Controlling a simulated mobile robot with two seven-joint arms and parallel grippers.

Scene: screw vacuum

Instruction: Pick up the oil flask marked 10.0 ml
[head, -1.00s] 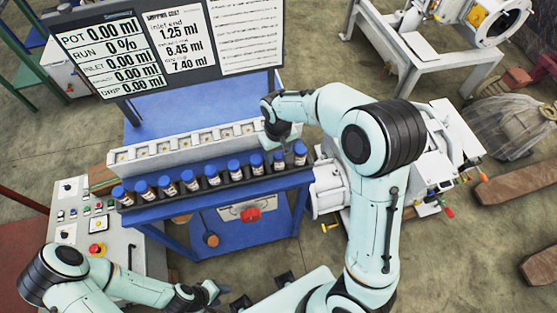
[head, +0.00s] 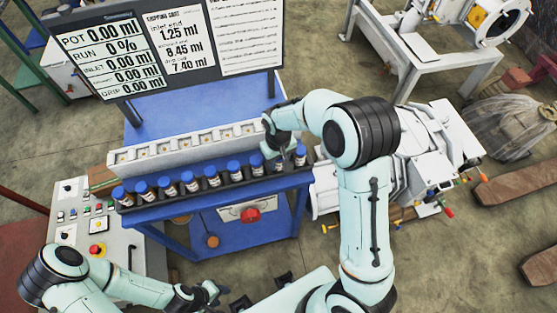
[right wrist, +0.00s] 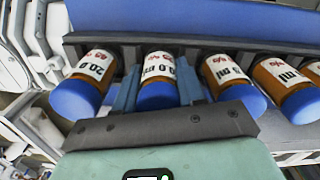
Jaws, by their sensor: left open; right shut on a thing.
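A row of brown oil flasks with blue caps stands in a dark rack (head: 222,184) on the blue bench. My right gripper (head: 279,163) is at the second flask from the row's right end. In the right wrist view its two fingers (right wrist: 156,92) are shut on that flask (right wrist: 158,68), one on each side. Its label shows "0.0 ml" with the first digit unclear; I take it as the 10.0 ml flask. The flask beside it reads 20.0 ml (right wrist: 95,67). The held flask still appears in the rack line. My left gripper (head: 212,291) is open and empty, low in the head view.
A white block with square pockets (head: 185,147) stands behind the rack. A screen with volume readings (head: 110,55) is above the bench. A control panel (head: 85,225) is at the left. Neighbouring flasks (right wrist: 228,73) stand close to my right fingers.

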